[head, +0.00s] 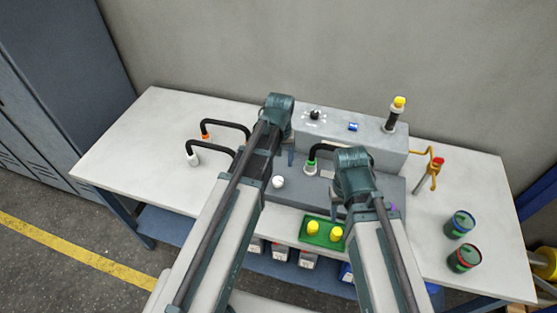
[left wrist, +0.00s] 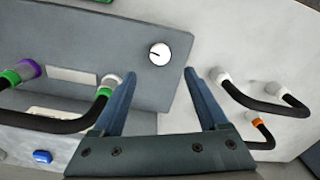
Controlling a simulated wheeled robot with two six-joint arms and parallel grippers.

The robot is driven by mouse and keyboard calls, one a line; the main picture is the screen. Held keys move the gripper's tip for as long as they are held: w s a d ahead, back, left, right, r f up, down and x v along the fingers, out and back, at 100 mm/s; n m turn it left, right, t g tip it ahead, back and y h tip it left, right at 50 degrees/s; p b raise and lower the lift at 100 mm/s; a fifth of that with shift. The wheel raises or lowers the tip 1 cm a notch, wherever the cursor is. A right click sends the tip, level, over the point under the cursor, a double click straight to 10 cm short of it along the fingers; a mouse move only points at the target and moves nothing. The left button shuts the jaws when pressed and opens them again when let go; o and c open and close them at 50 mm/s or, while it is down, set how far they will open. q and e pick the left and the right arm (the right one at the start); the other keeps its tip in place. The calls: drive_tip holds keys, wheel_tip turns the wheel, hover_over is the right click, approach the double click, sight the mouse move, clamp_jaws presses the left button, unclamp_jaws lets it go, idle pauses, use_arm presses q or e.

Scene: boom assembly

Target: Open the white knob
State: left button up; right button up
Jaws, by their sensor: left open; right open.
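The white knob (head: 278,182) sits on the grey sloped panel (head: 312,192) of the machine on the table. In the left wrist view the knob (left wrist: 159,54) is round, with a short dark mark on its face. My left gripper (head: 281,158) is open and empty. Its fingertips (left wrist: 162,73) point toward the knob, which lies between them in the picture, just beyond the tips; no contact shows. My right gripper (head: 345,207) is open over the panel's right part, mostly hidden by its own arm.
Black hoses with white (head: 193,159) and orange (head: 206,136) ends stand left of the panel. A green-collared hose (head: 310,167) plugs into the panel between my arms. A green tray (head: 312,238) holds yellow pieces in front. Two cans (head: 460,224) stand right.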

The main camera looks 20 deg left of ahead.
use_arm(q)
wheel_tip(320, 180, up, 4)
drive_tip(key=p, duration=0.3)
use_arm(e)
wheel_tip(320, 180, up, 4)
drive_tip(key=shift+r, duration=0.1)
use_arm(q)
drive_tip(key=s+d+f+m+b, duration=0.3)
drive_tip(key=s+d+f+b, duration=0.1)
drive_tip(key=s, duration=0.3)
drive_tip(key=s+d+f+m+y+b, duration=0.1)
drive_tip(key=s+d+f+m+b, duration=0.3)
drive_tip(key=s+d+b, duration=0.1)
drive_tip(key=shift+s+d+f, duration=0.35)
drive_tip(key=shift+s+d, duration=0.2)
drive_tip(key=shift+s, duration=0.65)
use_arm(e)
wheel_tip(320, 180, down, 9)
